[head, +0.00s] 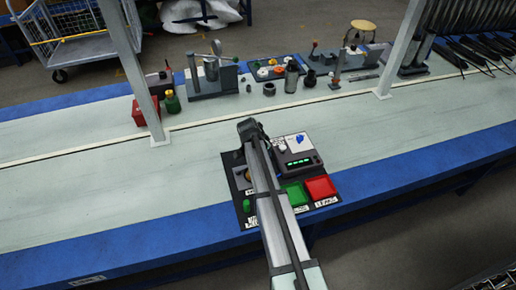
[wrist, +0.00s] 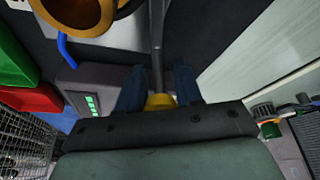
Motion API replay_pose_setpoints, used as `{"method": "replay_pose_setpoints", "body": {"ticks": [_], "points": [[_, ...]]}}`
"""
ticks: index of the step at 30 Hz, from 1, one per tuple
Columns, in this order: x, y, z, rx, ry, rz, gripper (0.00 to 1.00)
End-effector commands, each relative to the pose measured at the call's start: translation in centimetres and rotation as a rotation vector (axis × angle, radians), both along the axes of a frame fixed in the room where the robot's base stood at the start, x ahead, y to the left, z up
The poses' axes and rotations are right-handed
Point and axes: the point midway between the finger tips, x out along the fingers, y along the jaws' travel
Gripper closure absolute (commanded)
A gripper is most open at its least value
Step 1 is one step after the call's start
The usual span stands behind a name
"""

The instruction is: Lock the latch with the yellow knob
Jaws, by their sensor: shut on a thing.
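The yellow knob (wrist: 160,101) sits at the end of a dark latch rod (wrist: 157,45) in the wrist view. My gripper (wrist: 158,84) has its two blue fingers on either side of the knob and is shut on it. In the head view my arm reaches over the black station panel (head: 230,160) and hides most of the latch and the knob.
The panel also bears a control box with green lights (head: 299,163), a green tray (head: 294,194), a red tray (head: 320,187) and a green knob (head: 246,205). A brass ring (wrist: 118,8) is near the rod. Posts and tools stand behind; the pale bench on the left is clear.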

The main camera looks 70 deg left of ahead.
Motion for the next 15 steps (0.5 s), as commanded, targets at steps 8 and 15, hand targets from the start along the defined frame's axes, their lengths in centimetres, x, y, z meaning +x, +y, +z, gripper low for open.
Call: {"method": "replay_pose_setpoints", "body": {"ticks": [8, 15], "points": [[0.4, -2.3, 0.0, 0.000, 0.001, -0.185, 1.00], [0.4, -3.4, 0.0, 0.000, 0.002, -0.275, 1.00]]}}
